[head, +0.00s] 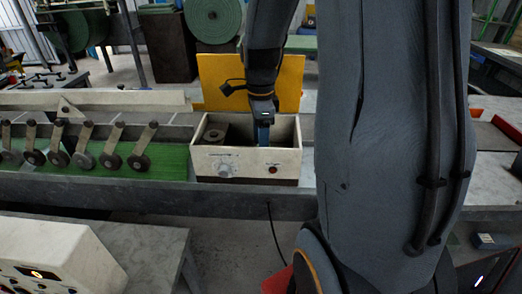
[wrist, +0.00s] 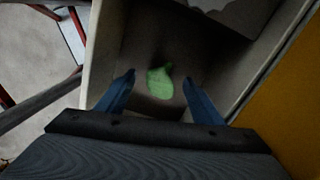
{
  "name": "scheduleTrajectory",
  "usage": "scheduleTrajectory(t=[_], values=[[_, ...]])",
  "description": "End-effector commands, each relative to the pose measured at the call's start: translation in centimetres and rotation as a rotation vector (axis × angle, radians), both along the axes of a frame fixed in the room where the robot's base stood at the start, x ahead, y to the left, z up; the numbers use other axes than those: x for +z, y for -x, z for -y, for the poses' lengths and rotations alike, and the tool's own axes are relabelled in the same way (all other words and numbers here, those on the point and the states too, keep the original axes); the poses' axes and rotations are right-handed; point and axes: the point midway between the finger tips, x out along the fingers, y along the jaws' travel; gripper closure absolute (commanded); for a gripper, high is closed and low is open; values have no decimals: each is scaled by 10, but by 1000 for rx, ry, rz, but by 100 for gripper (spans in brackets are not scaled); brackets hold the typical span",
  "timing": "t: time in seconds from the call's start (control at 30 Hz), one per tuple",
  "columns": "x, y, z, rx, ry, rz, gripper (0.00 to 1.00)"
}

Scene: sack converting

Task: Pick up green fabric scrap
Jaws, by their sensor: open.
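The green fabric scrap (wrist: 160,82) is a small bright green, irregular piece. It lies on the floor of an open-topped box, seen in the wrist view. My gripper (wrist: 158,80) is open, with its two blue fingers on either side of the scrap in that view and nothing between them that I can see held. In the head view my gripper (head: 263,136) points down into the cream box (head: 248,167) with a dial on its front. The scrap is hidden there by the box's front wall. The height of the fingertips above the scrap is hard to tell.
A dark round part (head: 214,136) sits in the left of the box. A yellow panel (head: 290,84) stands up behind it. Several rollers on arms (head: 85,160) stand over a green belt (head: 160,164) to the left. A cream control box (head: 60,255) is at the front left.

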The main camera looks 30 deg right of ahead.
Motion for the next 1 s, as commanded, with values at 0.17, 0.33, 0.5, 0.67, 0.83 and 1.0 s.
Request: scheduleTrajectory(t=[0.17, 0.33, 0.5, 0.67, 0.83, 1.0], values=[[-10, 0, 0, 0, 0, 1, 39], [-10, 0, 0, 0, 0, 1, 39], [-10, 0, 0, 0, 0, 1, 63], [-10, 0, 0, 0, 0, 1, 83], [-10, 0, 0, 0, 0, 1, 83], [-9, 0, 0, 0, 0, 1, 83]])
